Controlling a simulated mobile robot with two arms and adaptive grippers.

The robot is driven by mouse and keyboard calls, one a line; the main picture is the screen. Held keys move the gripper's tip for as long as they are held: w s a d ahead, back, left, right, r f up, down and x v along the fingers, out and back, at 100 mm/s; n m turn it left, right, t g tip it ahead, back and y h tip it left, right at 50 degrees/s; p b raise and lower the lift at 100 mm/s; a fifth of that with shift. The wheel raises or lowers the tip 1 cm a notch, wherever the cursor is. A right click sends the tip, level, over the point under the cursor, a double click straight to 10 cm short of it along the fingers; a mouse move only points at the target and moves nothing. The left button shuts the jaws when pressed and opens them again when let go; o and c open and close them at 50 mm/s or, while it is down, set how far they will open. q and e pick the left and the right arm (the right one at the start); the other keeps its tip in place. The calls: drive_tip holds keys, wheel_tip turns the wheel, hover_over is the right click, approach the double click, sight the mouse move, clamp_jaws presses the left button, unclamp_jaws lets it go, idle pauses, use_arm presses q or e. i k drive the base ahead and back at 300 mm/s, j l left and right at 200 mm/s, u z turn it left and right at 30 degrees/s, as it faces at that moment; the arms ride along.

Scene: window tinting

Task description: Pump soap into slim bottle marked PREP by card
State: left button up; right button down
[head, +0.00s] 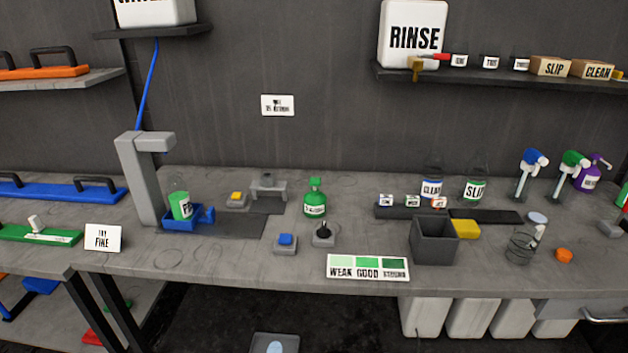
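A slim clear bottle (180,205) with a green label, of which only the first letters can be read, stands in a blue holder (181,223) below a grey spout post (140,180). A green pump bottle (315,200) with a white label stands mid-bench. A card (367,267) with pale to dark green patches reads WEAK, GOOD and a third word, and lies at the bench's front edge. A small white card (277,105) hangs on the wall; its print is too small to read. Neither of my grippers is in view.
A grey bin (434,240) and a yellow sponge (466,229) stand right of centre. A blue button box (286,243) and a black-knobbed box (323,234) sit near the front. Spray bottles (525,175) stand at the right.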

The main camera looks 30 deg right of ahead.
sight(315, 182)
drive_tip(key=i+j+z, duration=1.05)
drive_tip(key=j, duration=0.2)
drive_tip(key=i, duration=0.05)
